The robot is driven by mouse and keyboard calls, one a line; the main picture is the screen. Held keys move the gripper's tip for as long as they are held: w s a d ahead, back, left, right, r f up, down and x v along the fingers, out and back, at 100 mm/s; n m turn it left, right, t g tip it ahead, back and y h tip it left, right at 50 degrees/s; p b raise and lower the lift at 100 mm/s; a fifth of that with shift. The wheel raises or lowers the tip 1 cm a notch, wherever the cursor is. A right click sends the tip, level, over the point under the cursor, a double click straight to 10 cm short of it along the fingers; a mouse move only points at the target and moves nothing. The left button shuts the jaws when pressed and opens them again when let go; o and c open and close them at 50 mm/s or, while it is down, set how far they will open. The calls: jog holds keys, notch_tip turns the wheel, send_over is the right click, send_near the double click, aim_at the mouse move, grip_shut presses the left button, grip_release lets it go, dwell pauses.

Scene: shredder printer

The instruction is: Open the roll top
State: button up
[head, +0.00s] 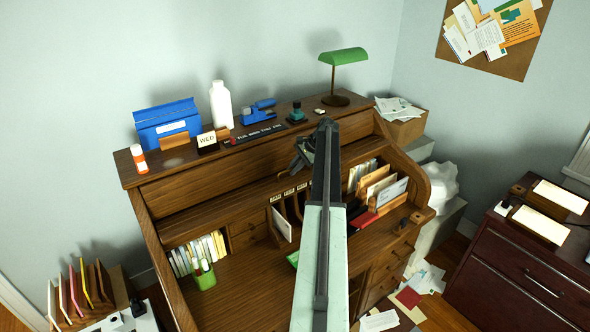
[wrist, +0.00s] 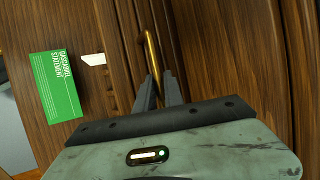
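The wooden roll-top desk (head: 235,285) stands against the wall in the head view. Its roll top (head: 215,187) shows as a wooden band high under the desk's upper shelf, and the compartments and desktop below are exposed. My gripper (head: 303,152) is at the upper front of the desk, partly hidden by my arm. In the wrist view a thin brass handle (wrist: 151,52) runs along the wood, and its near end lies between the two dark fingertips of my gripper (wrist: 160,78). The fingers are close together; whether they clamp the handle is unclear.
A green lamp (head: 344,57), white bottle (head: 221,103) and blue box (head: 167,122) stand on top of the desk. Papers and a green cup (head: 203,278) fill the inside. A green printed card (wrist: 55,87) shows in the wrist view. A dark cabinet (head: 525,265) stands right.

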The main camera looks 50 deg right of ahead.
jog(key=p+v, duration=0.6)
jog(key=v, duration=0.1)
jog(key=shift+s+r, duration=0.2)
jog(key=shift+r, duration=0.1)
jog(key=shift+d, duration=0.15)
